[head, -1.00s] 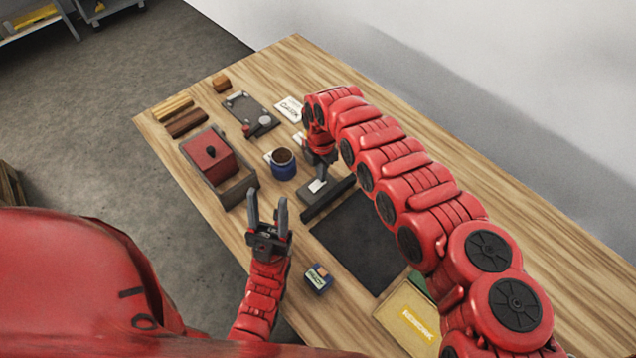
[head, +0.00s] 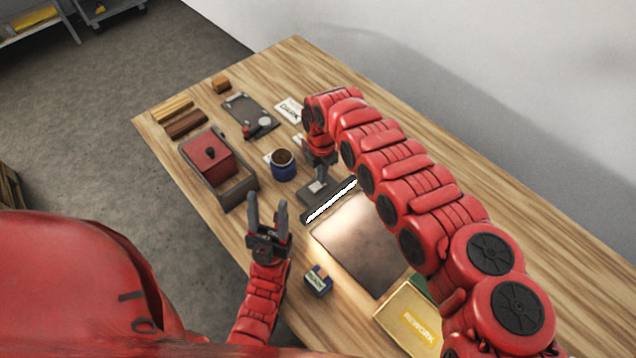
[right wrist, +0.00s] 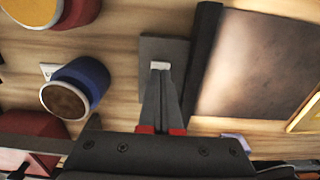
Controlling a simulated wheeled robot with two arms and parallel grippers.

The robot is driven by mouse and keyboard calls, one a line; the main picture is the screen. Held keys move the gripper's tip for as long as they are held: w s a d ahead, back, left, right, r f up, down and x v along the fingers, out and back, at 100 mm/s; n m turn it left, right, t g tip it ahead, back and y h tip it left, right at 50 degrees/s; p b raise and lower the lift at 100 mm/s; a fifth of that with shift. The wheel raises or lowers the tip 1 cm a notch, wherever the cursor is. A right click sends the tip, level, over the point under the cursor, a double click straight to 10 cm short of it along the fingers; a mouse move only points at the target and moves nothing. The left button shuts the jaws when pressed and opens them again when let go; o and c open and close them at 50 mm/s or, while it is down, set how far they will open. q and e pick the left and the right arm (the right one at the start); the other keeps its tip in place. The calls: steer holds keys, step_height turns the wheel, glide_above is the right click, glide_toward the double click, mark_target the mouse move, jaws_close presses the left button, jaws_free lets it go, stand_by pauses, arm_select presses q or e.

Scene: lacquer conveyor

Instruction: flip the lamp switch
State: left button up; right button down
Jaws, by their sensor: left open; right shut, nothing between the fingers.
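The lamp (head: 330,201) is a dark bar with a glowing white strip along it, on the table beside a dark panel. Its grey base carries a small pale switch (right wrist: 160,66), seen in the right wrist view. My right gripper (right wrist: 160,78) is shut and empty, with its fingertips at the switch; whether they touch it I cannot tell. In the head view my right gripper (head: 319,178) reaches down over the base, partly hidden by my arm. My left gripper (head: 268,212) is open and empty, near the front edge of the table.
The panel (head: 358,243) beside the lamp is brightly lit. A blue cup (head: 283,172) stands left of the lamp. A red-lidded box (head: 208,157), a clipboard-like tray (head: 248,113), a small blue box (head: 318,281) and a yellow REWORK tray (head: 408,318) are around.

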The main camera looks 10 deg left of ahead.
step_height(320, 180, up, 6)
steer(key=p, duration=0.3)
steer(key=shift+r, duration=0.15)
steer(key=shift+s, duration=0.1)
stand_by(0.5)
